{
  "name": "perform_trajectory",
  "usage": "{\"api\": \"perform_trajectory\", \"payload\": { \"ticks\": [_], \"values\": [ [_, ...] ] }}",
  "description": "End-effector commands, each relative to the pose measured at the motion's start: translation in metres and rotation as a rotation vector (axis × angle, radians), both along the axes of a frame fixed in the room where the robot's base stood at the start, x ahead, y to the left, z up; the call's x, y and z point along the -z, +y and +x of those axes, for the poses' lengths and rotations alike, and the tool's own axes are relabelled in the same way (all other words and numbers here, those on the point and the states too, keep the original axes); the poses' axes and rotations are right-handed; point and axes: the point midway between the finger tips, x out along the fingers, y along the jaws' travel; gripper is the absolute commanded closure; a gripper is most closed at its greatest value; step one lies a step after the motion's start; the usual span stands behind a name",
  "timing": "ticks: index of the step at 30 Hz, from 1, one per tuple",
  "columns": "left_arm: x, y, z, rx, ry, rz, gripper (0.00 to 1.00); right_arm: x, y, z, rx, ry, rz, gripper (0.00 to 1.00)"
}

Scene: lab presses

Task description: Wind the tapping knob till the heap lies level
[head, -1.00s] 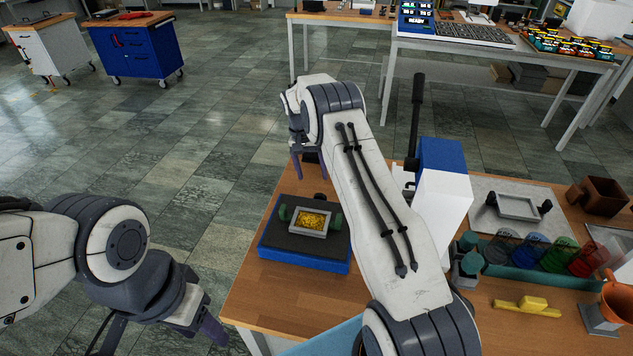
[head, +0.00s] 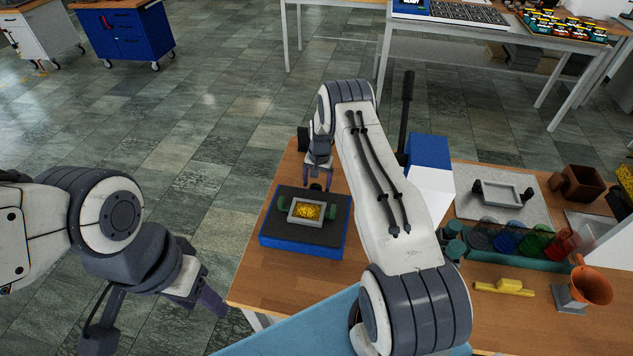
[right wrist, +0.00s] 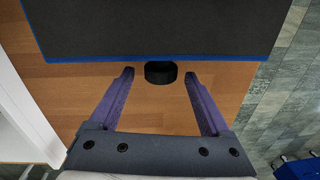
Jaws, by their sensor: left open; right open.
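A gold granular heap (head: 307,211) lies in a small grey frame (head: 291,217) with green grips at its sides. The frame sits on a dark-topped blue tapping base (head: 292,245) at the left of the bench. The black tapping knob (right wrist: 160,73) stands at the base's edge in the right wrist view. My right gripper (right wrist: 158,74) is open, its purple fingers on either side of the knob with gaps showing. In the head view my right gripper (head: 319,177) is behind the base. My left gripper (head: 212,300) is open and empty, left of the bench.
A white and blue press (head: 430,185) with a black lever stands right of my right arm.

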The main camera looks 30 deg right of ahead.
Motion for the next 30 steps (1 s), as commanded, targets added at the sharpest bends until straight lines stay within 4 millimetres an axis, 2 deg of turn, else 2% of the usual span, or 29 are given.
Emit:
{"api": "perform_trajectory", "payload": {
  "ticks": [5, 13, 17, 18, 19, 20, 25, 30],
  "values": [
    [-0.004, 0.0, 0.0, 0.001, 0.0, 0.0, 0.5, 0.01, 0.001, 0.0, 0.0, 0.001, 0.001, 0.19],
    [-0.004, 0.0, 0.0, 0.001, 0.0, 0.0, 0.5, 0.011, 0.001, 0.0, 0.0, 0.0, 0.0, 0.19],
    [-0.004, 0.0, 0.0, 0.001, 0.0, 0.0, 0.5, 0.011, 0.001, 0.0, 0.0, 0.0, 0.0, 0.68],
    [-0.004, 0.0, 0.0, 0.001, 0.0, 0.0, 0.5, 0.011, 0.001, 0.0, 0.0, 0.0, 0.0, 0.84],
    [-0.004, 0.0, 0.0, 0.001, 0.0, 0.0, 0.5, 0.011, 0.001, 0.0, 0.0, 0.0, 0.0, 0.95],
    [-0.004, 0.0, 0.0, 0.001, 0.0, 0.0, 0.5, 0.011, 0.001, 0.0, 0.0, 0.0, 0.0, 1.0],
    [0.005, 0.0, 0.0, 0.0, 0.0, 0.0, 0.5, 0.014, 0.002, 0.001, -0.003, 0.013, -0.013, 1.0],
    [0.035, 0.0, 0.0, -0.004, 0.0, 0.0, 0.5, 0.02, 0.005, 0.003, -0.008, 0.07, -0.085, 1.0]
  ]
}}
